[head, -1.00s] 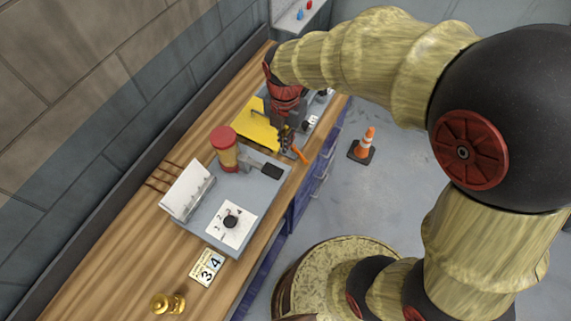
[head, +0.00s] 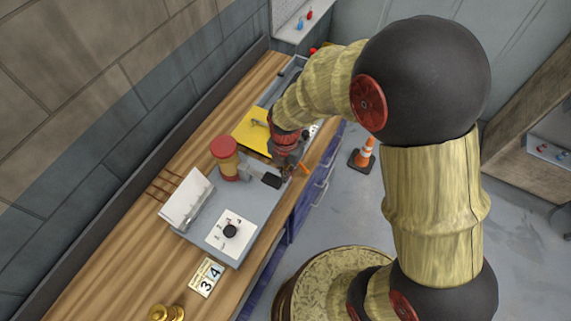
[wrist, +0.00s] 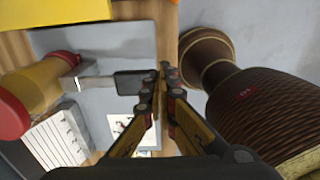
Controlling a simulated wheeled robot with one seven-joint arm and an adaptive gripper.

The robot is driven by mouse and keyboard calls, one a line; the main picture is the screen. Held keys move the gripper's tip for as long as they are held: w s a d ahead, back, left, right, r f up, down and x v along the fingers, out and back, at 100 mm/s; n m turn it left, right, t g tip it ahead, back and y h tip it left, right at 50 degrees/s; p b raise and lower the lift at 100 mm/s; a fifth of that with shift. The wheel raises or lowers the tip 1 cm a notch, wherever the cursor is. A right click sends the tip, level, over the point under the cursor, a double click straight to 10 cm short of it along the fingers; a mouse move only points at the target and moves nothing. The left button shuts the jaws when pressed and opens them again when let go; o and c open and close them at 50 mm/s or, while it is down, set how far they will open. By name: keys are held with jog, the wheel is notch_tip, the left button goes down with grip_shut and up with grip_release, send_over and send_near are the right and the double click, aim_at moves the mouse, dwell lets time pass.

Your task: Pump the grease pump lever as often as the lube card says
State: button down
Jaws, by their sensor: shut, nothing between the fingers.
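The grease pump (head: 226,158) has a red cap and a yellow body and stands on a grey plate (head: 200,228). Its lever ends in a black pad (head: 271,180) that points right; the pad also shows in the wrist view (wrist: 134,82). My gripper (head: 287,176) is shut and empty, at the right end of the pad. In the wrist view its fingertips (wrist: 164,70) are close beside the pad's end; I cannot tell whether they touch. A white tilted board (head: 187,202) stands on the plate, its print unreadable. A small card (head: 207,277) shows 3 and 4.
A yellow plate (head: 249,131) lies behind the pump. Brass pieces (head: 165,313) stand at the near end of the wooden bench (head: 128,262). An orange cone (head: 363,155) is on the floor.

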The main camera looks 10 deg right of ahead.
jog(key=shift+f, duration=0.7)
